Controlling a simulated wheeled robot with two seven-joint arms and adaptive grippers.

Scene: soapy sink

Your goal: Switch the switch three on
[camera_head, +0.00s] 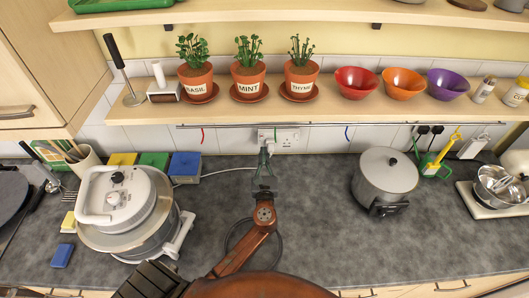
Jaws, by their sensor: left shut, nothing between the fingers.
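A white wall socket plate (286,137) with switches is on the tiled wall below the shelf, near the middle of the view. My left gripper (264,150) reaches up to the left part of this plate. Its fingers are shut and empty. The fingertips overlap the plate's left end in the picture; I cannot tell whether they touch it. They hide part of that end. The switch numbers and positions are too small to read. Black plugs (430,130) show at the wall further right. My right gripper is not in view.
A large white cooker (120,205) stands left on the grey worktop (320,230). A lidded steel pot (385,176) stands right. Potted herbs and bowls line the shelf (330,110) above the socket. A rail runs under the shelf. A cable trails on the worktop beside my arm.

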